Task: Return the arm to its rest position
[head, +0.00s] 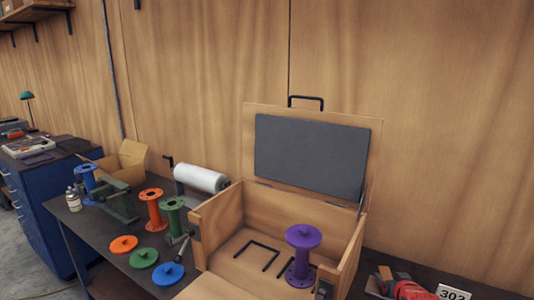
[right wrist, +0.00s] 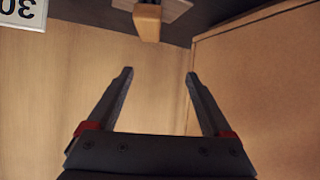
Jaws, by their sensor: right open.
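My right gripper (right wrist: 160,78) is open in the right wrist view, with its two dark fingers apart and nothing between them. Pale wood lies behind the fingers. I cannot make out this gripper clearly in the head view. My left gripper does not show. A purple flanged pipe (head: 302,245) stands upright inside the open wooden box (head: 210,213), on its floor near the right side. The box lid, with a dark grey panel (head: 308,155) inside, is raised. No gripper touches the purple pipe.
Orange (head: 154,210) and green (head: 172,217) flanged pipes stand on the dark table left of the box. Orange, green and blue discs lie in front. A white roll (head: 202,178) is behind. A red tool (head: 410,290) and a number sign (head: 453,293) are at right.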

